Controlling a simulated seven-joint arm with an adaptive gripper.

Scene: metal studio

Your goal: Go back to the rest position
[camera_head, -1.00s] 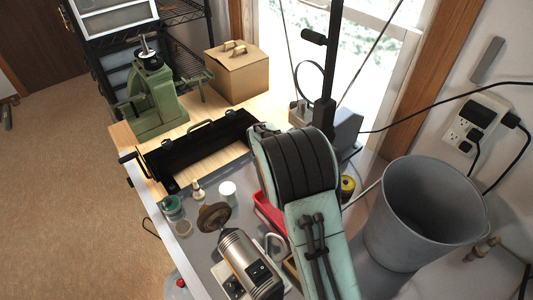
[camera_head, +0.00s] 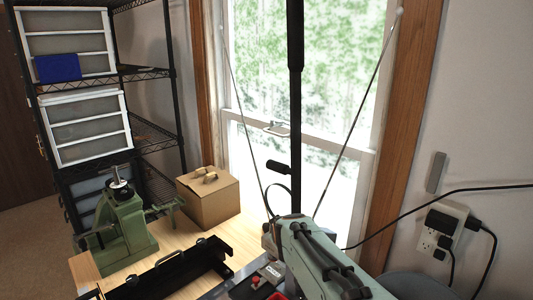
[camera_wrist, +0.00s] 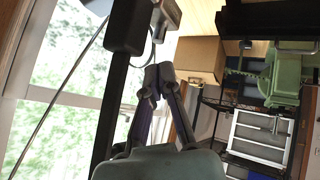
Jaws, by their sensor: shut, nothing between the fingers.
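My gripper (camera_wrist: 158,78) shows in the wrist view with its two dark fingers together and nothing between them. It is in free air, with the window behind it to the left and the cardboard box beyond it. In the head view my pale green arm (camera_head: 325,262) rises from the lower edge, right of centre. I cannot make out the fingers there.
A cardboard box (camera_head: 208,198), a green press (camera_head: 122,230) and a black frame (camera_head: 180,272) stand on the wooden bench. A wire shelf with white drawers (camera_head: 85,127) stands left. A black upright post (camera_head: 296,130) is in front of the window. Cables hang at right.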

